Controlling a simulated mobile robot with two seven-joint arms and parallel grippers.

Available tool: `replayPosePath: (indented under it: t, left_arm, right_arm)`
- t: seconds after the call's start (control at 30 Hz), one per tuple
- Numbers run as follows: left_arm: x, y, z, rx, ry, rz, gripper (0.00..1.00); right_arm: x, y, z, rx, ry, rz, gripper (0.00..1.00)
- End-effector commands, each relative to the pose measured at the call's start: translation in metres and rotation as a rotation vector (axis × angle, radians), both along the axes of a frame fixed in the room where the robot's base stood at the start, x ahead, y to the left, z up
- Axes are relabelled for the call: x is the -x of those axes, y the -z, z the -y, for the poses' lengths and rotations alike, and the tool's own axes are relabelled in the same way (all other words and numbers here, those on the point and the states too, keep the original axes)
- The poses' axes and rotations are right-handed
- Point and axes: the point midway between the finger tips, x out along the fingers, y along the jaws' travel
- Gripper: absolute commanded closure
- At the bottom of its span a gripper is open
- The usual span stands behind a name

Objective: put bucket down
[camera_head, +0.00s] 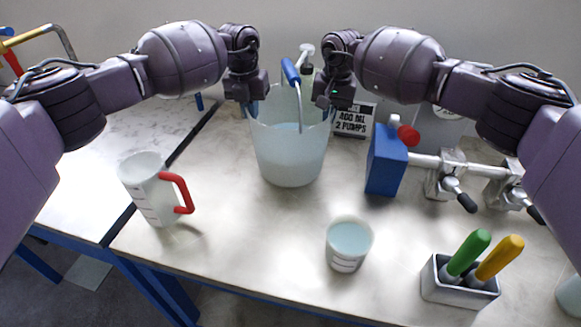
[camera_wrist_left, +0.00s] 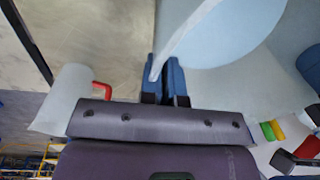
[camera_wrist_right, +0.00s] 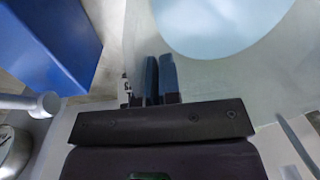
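The translucent white bucket (camera_head: 290,160) is upright at the middle of the table, with pale blue liquid inside. Its wire handle with a blue grip (camera_head: 290,72) stands up between my grippers. My left gripper (camera_head: 252,107) is at the left side of the rim, its fingers closed on the bucket wall; the left wrist view shows the bucket rim (camera_wrist_left: 185,35) running between them. My right gripper (camera_head: 326,110) is at the right side of the rim, its fingers close together on the wall, also in the right wrist view (camera_wrist_right: 159,80). I cannot tell whether the bucket's base touches the table.
A pitcher with a red handle (camera_head: 152,190) stands left on the table (camera_head: 235,235). A cup of liquid (camera_head: 348,245) stands in front. A metal holder (camera_head: 455,285) is front right; a sign (camera_head: 352,121) is behind.

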Motion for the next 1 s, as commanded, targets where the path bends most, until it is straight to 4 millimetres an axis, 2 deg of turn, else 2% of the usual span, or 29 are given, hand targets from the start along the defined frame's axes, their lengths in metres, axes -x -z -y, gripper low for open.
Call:
replayPosePath:
  t: [0.17, 0.2, 0.33, 0.83, 1.0]
  left_arm:
    - [0.001, 0.003, 0.001, 0.001, 0.006, -0.001, 1.00]
    - [0.001, 0.004, 0.001, -0.001, 0.005, -0.004, 0.90]
    - [0.001, 0.004, 0.000, 0.000, 0.004, -0.002, 0.71]
    - [0.000, 0.004, 0.000, 0.000, 0.001, 0.000, 0.71]
    - [-0.001, -0.012, -0.001, 0.001, 0.001, 0.003, 0.71]
  right_arm:
    - [-0.003, 0.003, 0.004, 0.003, 0.012, 0.008, 1.00]
    - [-0.002, 0.005, 0.004, 0.005, 0.011, 0.004, 0.90]
    - [-0.001, 0.005, 0.003, 0.004, 0.008, 0.003, 0.70]
    - [0.000, 0.005, 0.000, 0.001, 0.001, 0.001, 0.70]
    - [0.000, 0.005, 0.000, 0.000, 0.001, 0.001, 0.70]
